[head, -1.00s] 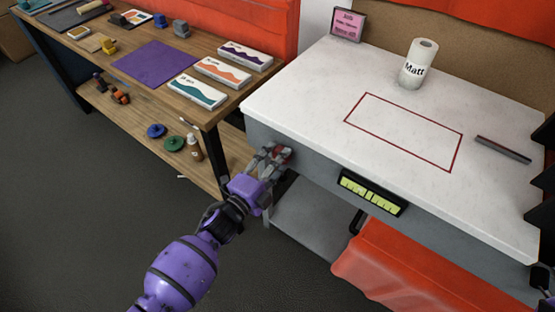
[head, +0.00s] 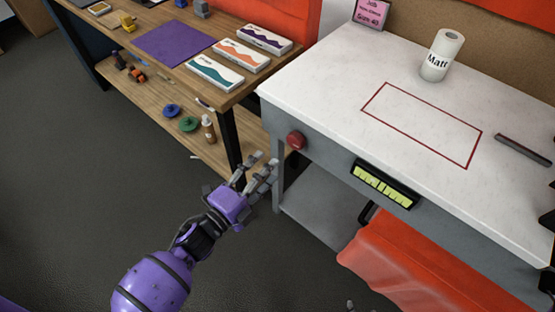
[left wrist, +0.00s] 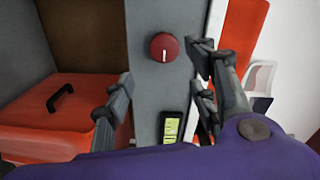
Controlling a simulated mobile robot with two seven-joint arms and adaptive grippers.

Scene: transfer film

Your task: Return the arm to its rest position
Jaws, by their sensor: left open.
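My purple left arm comes in from the bottom left in the head view, and its gripper (head: 257,177) is open and empty. It hangs over the gap between the wooden bench and the grey machine table, a little left of and below the red knob (head: 296,140). In the left wrist view the spread gripper fingers (left wrist: 165,100) frame the red knob (left wrist: 164,47) from below, with a visible gap to it. The knob's white mark is near vertical there. My right gripper is not seen clearly in any view.
The white tabletop (head: 330,85) carries a red outlined rectangle, a roll marked Matt (head: 441,55) and a dark bar (head: 523,150). A lit green panel (head: 384,184) is on its front. The wooden bench (head: 110,30) holds boxes and a purple sheet (head: 173,45). Floor at lower left is clear.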

